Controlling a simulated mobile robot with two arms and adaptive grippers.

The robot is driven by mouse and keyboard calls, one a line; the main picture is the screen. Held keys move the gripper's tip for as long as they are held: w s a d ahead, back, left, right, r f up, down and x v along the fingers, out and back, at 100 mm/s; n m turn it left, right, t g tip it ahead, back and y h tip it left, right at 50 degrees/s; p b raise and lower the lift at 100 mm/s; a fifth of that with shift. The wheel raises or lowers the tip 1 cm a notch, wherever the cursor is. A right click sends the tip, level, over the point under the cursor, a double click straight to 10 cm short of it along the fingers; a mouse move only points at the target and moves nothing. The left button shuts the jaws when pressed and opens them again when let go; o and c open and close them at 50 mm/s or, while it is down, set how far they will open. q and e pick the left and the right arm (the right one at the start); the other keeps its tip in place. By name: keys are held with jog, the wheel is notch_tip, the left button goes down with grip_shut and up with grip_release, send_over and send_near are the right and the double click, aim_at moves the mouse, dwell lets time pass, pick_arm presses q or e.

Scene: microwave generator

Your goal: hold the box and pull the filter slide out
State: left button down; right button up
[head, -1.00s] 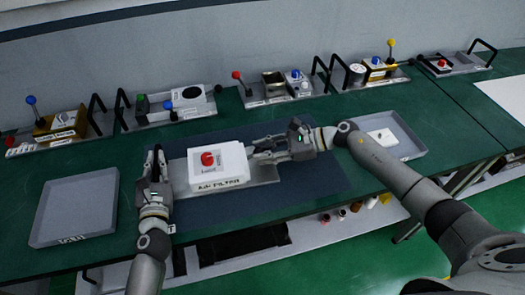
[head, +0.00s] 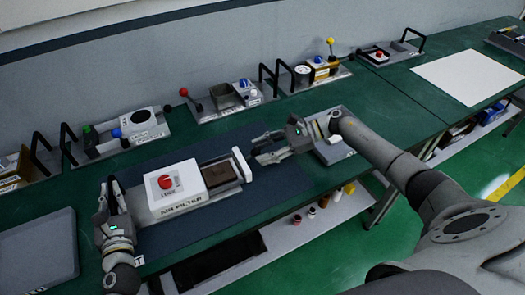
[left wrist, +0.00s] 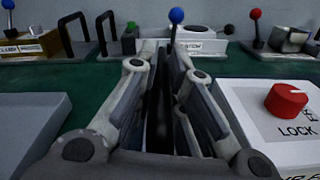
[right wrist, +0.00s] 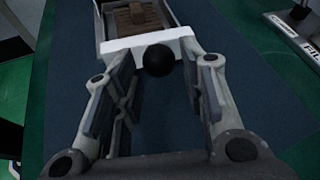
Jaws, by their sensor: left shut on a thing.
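The white filter box (head: 183,203) has a red knob (head: 166,182) on top and stands on a grey base plate. In the left wrist view the box (left wrist: 240,115) is at the right, with "LOCK" by its knob. The filter slide (head: 220,173) sticks out of the box's right side, showing a brown filter and a white end plate (head: 241,164). My left gripper (head: 112,192) is shut on a black handle (left wrist: 158,110) left of the box. My right gripper (head: 264,150) is open, just right of the end plate; its fingers are either side of the slide's black knob (right wrist: 158,60).
Several panels with knobs and black handles line the back of the green bench (head: 360,120). The blue mat (head: 275,185) is clear right of the slide.

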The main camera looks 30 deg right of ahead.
pick_arm(q)
jog(key=shift+s+f, duration=0.1)
jog(key=shift+f, duration=0.3)
pick_arm(e)
jog(key=shift+o, duration=0.5)
jog(key=shift+a, duration=0.2)
jog(key=v, duration=1.2)
jog(key=shift+s, duration=0.1)
pick_arm(q)
jog(key=c, duration=1.6)
grip_release()
jog(key=shift+o, duration=0.8)
jog(key=shift+s+f, duration=0.1)
jog(key=shift+s, duration=0.1)
jog(key=shift+s+d, duration=0.1)
jog(key=shift+s, duration=0.2)
jog(key=s, duration=0.7)
jog(key=s+r, duration=0.1)
jog(key=s, duration=0.3)
jog(key=shift+a, duration=0.4)
jog(key=shift+f, duration=0.1)
pick_arm(e)
jog(key=shift+f, duration=0.15)
